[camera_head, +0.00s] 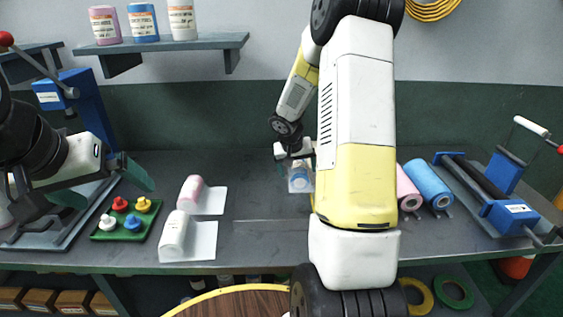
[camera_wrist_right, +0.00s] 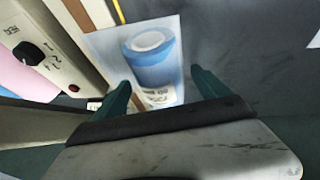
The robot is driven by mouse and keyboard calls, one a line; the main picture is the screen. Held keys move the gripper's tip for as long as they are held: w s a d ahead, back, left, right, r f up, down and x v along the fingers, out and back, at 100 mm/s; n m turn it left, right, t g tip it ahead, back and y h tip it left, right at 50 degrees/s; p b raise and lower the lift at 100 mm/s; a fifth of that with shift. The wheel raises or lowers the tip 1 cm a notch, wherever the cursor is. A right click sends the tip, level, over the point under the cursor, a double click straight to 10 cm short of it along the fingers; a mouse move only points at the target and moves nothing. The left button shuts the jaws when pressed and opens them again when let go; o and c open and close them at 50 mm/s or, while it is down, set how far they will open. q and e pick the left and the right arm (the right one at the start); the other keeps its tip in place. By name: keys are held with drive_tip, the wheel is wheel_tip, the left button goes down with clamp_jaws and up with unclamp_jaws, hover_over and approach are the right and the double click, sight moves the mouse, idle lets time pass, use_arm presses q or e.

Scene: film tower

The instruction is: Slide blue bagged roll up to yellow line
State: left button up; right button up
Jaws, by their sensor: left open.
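The blue bagged roll (camera_head: 300,184) lies on a clear, flat bag on the bench, partly hidden by my right arm. In the right wrist view the blue bagged roll (camera_wrist_right: 152,62) has a white cap end and a printed label. My right gripper (camera_wrist_right: 162,92) is open, with green fingers apart on either side of the roll; contact cannot be told. A thin yellow strip, perhaps the yellow line (camera_wrist_right: 118,11), shows beyond the bag at the top. My left gripper (camera_head: 112,188) is open and empty above the left of the bench.
Pink (camera_head: 192,188) and white (camera_head: 174,230) bagged rolls lie left of centre. A green tray (camera_head: 112,236) with coloured knobs stands beside them. Pink (camera_head: 407,190) and blue (camera_head: 428,184) larger rolls and a blue-ended press (camera_head: 510,212) are at right. A machine (camera_wrist_right: 45,48) borders the bag.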

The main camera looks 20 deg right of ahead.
drive_tip(key=shift+r, duration=0.1)
drive_tip(key=v, duration=0.7)
drive_tip(key=shift+s+a+r, duration=0.15)
drive_tip(key=shift+r, duration=0.2)
drive_tip(key=s+a+r+n+y, duration=0.1)
drive_tip(key=s+a+r, duration=0.3)
drive_tip(key=s, duration=0.4)
drive_tip(key=s+a+r+n+t+y, duration=0.1)
drive_tip(key=s+a+r+y, duration=0.1)
drive_tip(key=s+a+r, duration=0.3)
drive_tip(key=s+a+r+n+t+y, duration=0.1)
drive_tip(key=s+a+r, duration=0.3)
drive_tip(key=s, duration=0.8)
wheel_tip(320, 180, up, 2)
drive_tip(key=shift+s+a+r+y, duration=0.15)
drive_tip(key=shift+s+a+y, duration=0.2)
drive_tip(key=shift+y, duration=0.35)
